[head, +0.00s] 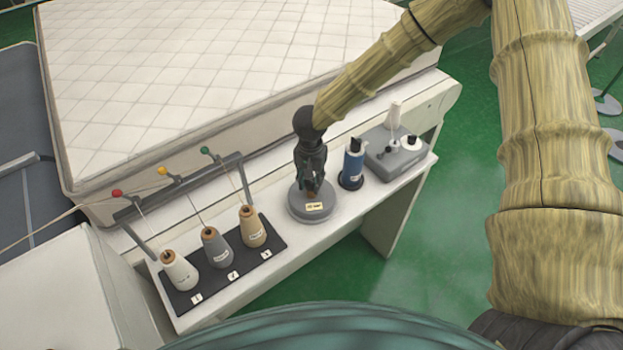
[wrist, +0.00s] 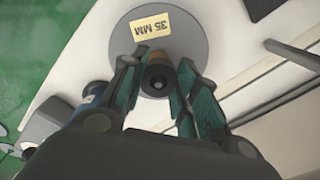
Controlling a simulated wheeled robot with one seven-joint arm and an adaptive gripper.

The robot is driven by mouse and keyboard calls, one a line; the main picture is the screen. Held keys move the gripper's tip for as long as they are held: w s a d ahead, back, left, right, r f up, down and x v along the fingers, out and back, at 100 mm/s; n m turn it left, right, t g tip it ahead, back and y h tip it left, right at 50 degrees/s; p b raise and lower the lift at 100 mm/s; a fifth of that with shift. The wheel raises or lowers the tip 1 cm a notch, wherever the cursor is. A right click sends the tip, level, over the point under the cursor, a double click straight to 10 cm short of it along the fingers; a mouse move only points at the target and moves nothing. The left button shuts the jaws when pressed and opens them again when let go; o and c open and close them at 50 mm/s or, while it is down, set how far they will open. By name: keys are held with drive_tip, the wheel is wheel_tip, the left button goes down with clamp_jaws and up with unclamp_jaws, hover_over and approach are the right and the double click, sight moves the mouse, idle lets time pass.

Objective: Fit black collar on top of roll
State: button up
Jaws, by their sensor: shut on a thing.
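A round grey base (head: 313,207) with a "35 MM" label stands on the white bench; it also shows in the wrist view (wrist: 172,45). My gripper (head: 314,184) points down over this base. In the wrist view my gripper (wrist: 156,76) is shut on the black collar (wrist: 157,80), a dark round piece with a hole in its middle. A tan-brown part (wrist: 187,78), seemingly the roll, shows just beyond the collar, partly hidden by the fingers. I cannot tell whether the collar touches the roll or is seated on it.
A blue spool (head: 352,165) stands close right of the grey base. A grey block with white and black fittings (head: 394,152) is farther right. A black mat (head: 236,277) with three thread cones lies left, below a thread rack. A quilted mattress (head: 215,65) lies behind the bench.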

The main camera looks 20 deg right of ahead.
drive_tip(key=shift+f, duration=0.15)
drive_tip(key=o, duration=1.2)
wheel_tip(320, 180, up, 12)
